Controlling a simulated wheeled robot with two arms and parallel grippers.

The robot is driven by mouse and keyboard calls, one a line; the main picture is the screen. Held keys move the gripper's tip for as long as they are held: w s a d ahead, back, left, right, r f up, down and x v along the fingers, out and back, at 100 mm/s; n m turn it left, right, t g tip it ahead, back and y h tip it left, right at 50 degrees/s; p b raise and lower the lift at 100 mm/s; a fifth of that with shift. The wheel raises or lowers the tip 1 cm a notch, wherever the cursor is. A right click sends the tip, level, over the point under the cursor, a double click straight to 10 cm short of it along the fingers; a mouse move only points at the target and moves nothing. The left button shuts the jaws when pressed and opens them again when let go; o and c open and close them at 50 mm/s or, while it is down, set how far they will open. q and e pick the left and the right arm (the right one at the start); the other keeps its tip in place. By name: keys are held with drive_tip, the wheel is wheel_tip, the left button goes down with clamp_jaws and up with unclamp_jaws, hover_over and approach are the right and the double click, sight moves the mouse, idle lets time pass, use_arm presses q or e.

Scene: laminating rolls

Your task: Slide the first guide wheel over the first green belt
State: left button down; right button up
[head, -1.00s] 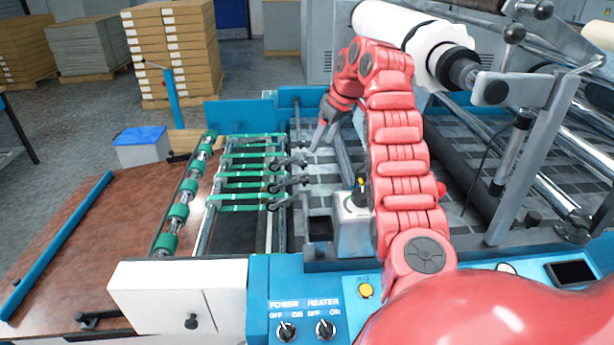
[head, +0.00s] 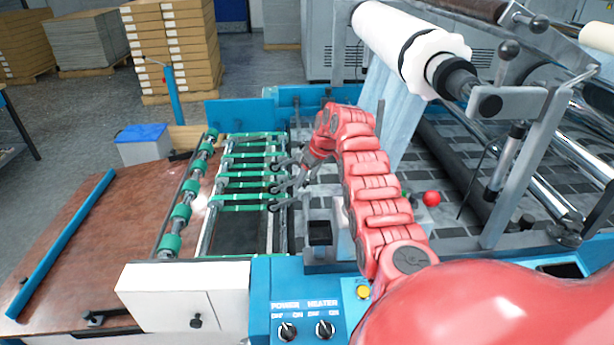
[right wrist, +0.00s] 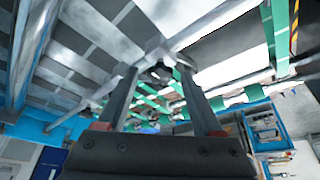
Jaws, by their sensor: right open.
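Several green belts (head: 243,183) run side by side across the feed section, left of my right gripper. Small dark guide wheels on arms sit at their right ends; the nearest wheel (head: 275,206) is at the end of the nearest belt. My right gripper (head: 298,182) is low beside the wheel arms, partly blending with them. In the right wrist view, its two fingers (right wrist: 157,73) are apart, with a metal bar and dark wheel parts (right wrist: 160,75) beyond and between the tips. I cannot tell whether they touch. Green belts (right wrist: 281,35) also show there. My left gripper is out of view.
A roller with green rings (head: 181,212) lies left of the belts. A white roll (head: 395,45) hangs above the machine at upper right. A white box (head: 180,290) and a blue control panel (head: 305,310) stand in front.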

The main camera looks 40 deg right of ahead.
clamp_jaws()
idle(0.3)
idle(1.1)
